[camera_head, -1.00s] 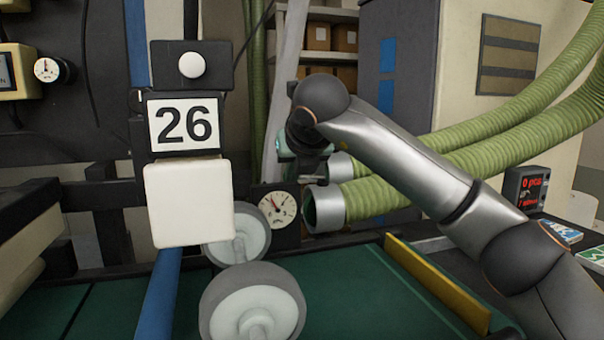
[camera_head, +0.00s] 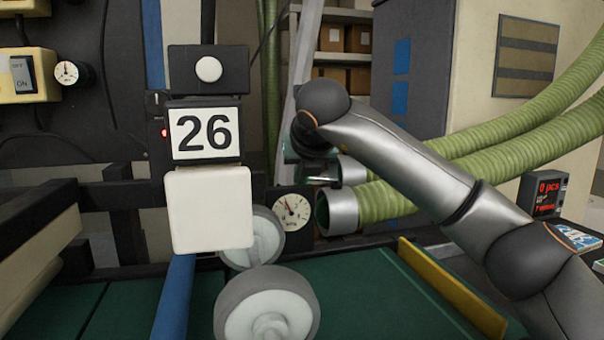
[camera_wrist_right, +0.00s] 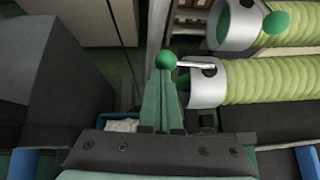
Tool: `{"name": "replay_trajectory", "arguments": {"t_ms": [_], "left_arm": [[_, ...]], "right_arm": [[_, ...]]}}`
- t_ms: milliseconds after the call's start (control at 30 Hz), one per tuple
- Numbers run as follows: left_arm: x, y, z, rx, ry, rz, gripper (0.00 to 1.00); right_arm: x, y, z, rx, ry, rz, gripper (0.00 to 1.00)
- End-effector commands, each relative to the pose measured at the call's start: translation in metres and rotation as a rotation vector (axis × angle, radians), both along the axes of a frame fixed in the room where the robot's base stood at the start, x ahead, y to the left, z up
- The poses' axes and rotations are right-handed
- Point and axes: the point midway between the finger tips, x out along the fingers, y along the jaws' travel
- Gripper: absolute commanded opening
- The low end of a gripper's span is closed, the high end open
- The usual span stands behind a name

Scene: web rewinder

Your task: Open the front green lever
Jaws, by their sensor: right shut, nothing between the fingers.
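The front hose's end collar (camera_wrist_right: 208,84) carries a green lever. The lever's metal rod sticks out to the left and ends in a green ball knob (camera_wrist_right: 165,60) in the right wrist view. My right gripper (camera_wrist_right: 163,80) is shut and empty, with its fingertips right at the knob; whether they touch cannot be told. In the head view my right gripper (camera_head: 312,160) is mostly hidden behind my own wrist, beside the hose ends. A second green knob (camera_wrist_right: 277,22) is on the rear hose collar (camera_wrist_right: 236,24). My left gripper is not in view.
Two pale green hoses (camera_head: 430,185) run off to the right. A pressure gauge (camera_head: 291,210), a "26" display (camera_head: 204,133) and grey rollers (camera_head: 267,305) stand left of my right arm. A yellow bar (camera_head: 452,288) lies along the green bed (camera_head: 370,290).

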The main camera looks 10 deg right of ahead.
Motion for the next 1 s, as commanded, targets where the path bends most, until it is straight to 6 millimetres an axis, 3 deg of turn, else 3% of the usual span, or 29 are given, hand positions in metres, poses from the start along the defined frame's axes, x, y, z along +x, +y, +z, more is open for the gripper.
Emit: {"name": "replay_trajectory", "arguments": {"t_ms": [600,1000], "left_arm": [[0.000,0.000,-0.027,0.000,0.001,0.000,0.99],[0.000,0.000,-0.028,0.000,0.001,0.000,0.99]], "right_arm": [[-0.087,0.005,0.069,0.001,-0.006,0.000,0.00],[-0.098,0.006,0.078,0.001,-0.004,-0.001,0.00]]}}
